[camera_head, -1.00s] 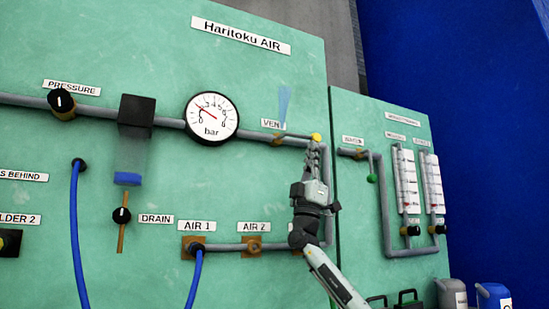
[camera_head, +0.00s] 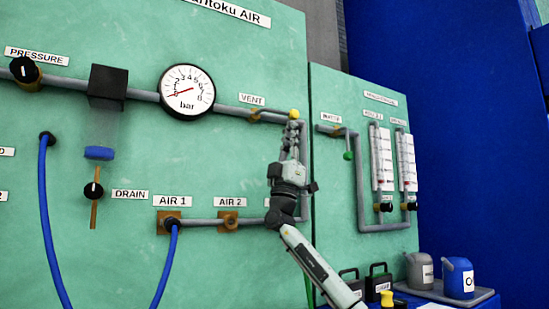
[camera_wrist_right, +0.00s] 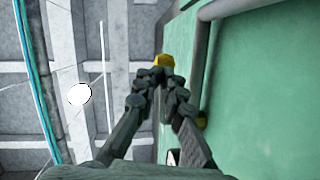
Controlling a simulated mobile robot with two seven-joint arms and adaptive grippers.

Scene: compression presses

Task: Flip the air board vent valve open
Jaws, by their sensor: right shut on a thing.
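The vent valve (camera_head: 255,114) is a small brass body on the grey pipe under the VENT label. Its lever runs right to a yellow knob (camera_head: 294,113). My right gripper (camera_head: 292,125) is at the knob, its fingers shut at it from below. In the right wrist view the yellow knob (camera_wrist_right: 164,60) shows just beyond the closed fingertips (camera_wrist_right: 165,78), and the fingers hide part of it. The lever lies roughly along the pipe in the head view. The pressure gauge (camera_head: 187,91) needle points to the lower left, near zero. My left gripper is not in view.
A vertical pipe runs down behind my right gripper. To the right is a water panel (camera_head: 335,90) with a green-knobbed valve (camera_head: 348,155) and two flow meters. Jugs (camera_head: 458,278) stand on a tray at lower right. Blue hoses hang at left.

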